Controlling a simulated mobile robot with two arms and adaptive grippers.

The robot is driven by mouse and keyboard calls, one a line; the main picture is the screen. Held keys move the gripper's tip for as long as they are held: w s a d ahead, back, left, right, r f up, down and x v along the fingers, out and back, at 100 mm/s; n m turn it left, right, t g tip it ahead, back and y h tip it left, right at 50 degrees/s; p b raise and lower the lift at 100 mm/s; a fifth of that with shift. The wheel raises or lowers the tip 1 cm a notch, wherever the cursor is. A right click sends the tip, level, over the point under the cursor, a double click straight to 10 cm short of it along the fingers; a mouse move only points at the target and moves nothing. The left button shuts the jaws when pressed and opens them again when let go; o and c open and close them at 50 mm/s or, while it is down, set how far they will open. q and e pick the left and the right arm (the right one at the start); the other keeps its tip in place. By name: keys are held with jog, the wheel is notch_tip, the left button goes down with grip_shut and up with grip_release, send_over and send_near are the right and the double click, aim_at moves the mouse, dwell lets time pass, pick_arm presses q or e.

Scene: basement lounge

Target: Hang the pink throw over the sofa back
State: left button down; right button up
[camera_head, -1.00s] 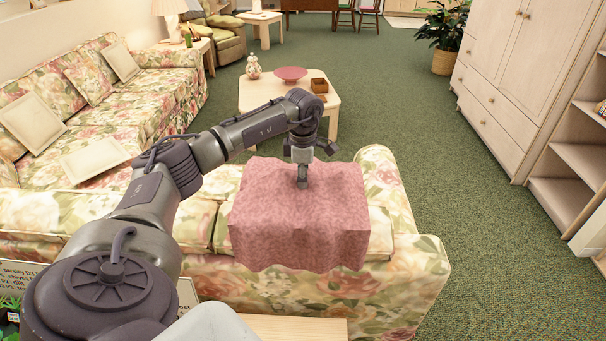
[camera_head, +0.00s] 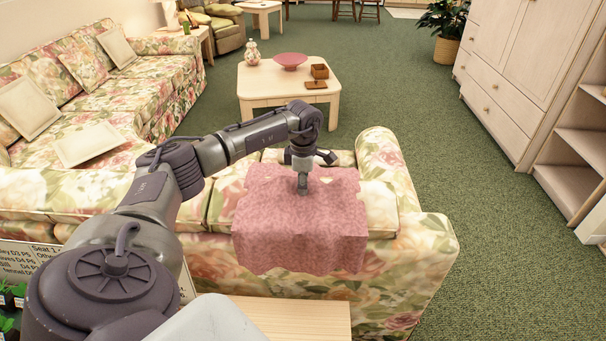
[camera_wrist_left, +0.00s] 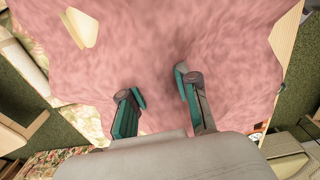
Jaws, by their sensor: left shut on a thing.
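The pink throw (camera_head: 300,235) lies across the top of the floral sofa back (camera_head: 215,252), right of its middle. One part hangs down the near face of the back and ends above the floor. Its far side spreads over the seat side, with an uneven edge and pale patches showing through. My left gripper (camera_head: 302,190) points down at the throw's top and is shut on it. In the left wrist view the throw (camera_wrist_left: 235,60) fills most of the picture beyond the fingers (camera_wrist_left: 160,86). My right gripper is not in view.
A light wooden surface (camera_head: 295,315) stands close behind the sofa. A cabinet (camera_head: 515,75) and shelves stand at the right. The green carpet (camera_head: 440,165) between is clear.

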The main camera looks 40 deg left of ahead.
pick_arm(q)
jog(key=shift+f, duration=0.2)
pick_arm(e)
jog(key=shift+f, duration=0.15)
pick_arm(q)
jog(key=c, duration=0.8)
grip_release()
jog(key=shift+o, duration=0.2)
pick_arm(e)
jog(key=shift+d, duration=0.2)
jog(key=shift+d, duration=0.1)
pick_arm(q)
jog(key=shift+r, duration=0.1)
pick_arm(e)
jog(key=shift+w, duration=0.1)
pick_arm(q)
notch_tip(320, 180, up, 12)
